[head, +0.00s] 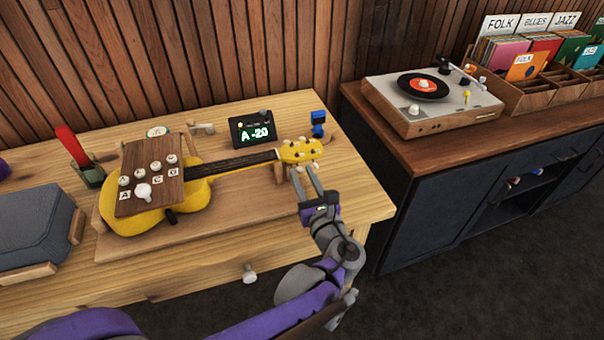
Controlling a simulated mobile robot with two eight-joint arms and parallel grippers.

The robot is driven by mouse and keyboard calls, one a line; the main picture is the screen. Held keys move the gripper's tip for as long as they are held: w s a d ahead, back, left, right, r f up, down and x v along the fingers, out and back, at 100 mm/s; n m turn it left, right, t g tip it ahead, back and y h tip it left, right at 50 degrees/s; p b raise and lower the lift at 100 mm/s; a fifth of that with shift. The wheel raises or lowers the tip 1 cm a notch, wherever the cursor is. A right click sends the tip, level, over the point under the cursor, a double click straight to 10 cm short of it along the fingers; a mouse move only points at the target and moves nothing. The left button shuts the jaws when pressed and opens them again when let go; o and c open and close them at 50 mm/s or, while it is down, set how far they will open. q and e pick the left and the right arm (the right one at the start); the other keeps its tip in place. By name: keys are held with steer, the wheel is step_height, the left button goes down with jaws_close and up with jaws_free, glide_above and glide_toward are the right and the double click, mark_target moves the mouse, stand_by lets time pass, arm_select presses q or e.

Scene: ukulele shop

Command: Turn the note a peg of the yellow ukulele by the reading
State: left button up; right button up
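The yellow ukulele (218,185) lies on a wooden cradle, its headstock (300,151) to the right with small pale pegs along its edges. A dark tuner (252,131) behind the neck reads "A -20" in green. A brown board (150,168) over the ukulele's body carries several white knobs and letter tags; A, C and G are readable. A larger white knob (143,192) covers part of the tag row.
A red-handled tool stands in a dark holder (90,176). A grey case (35,225) lies at the left. A small blue device (318,122) stands behind the headstock. A turntable (430,100) and record bins sit on the right cabinet. The bench's right front corner is clear.

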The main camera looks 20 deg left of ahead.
arm_select(q)
steer(key=shift+w+a, duration=0.35)
steer(key=shift+w, duration=0.2)
jaws_close()
steer(key=shift+n, duration=0.3)
steer(key=n+p, duration=0.1)
steer(key=n, duration=0.1)
steer(key=shift+s+n, duration=0.1)
steer(key=shift+n, duration=0.3)
steer(key=shift+n+p, duration=0.65)
steer(key=shift+n, duration=1.55)
steer(key=shift+a, duration=0.1)
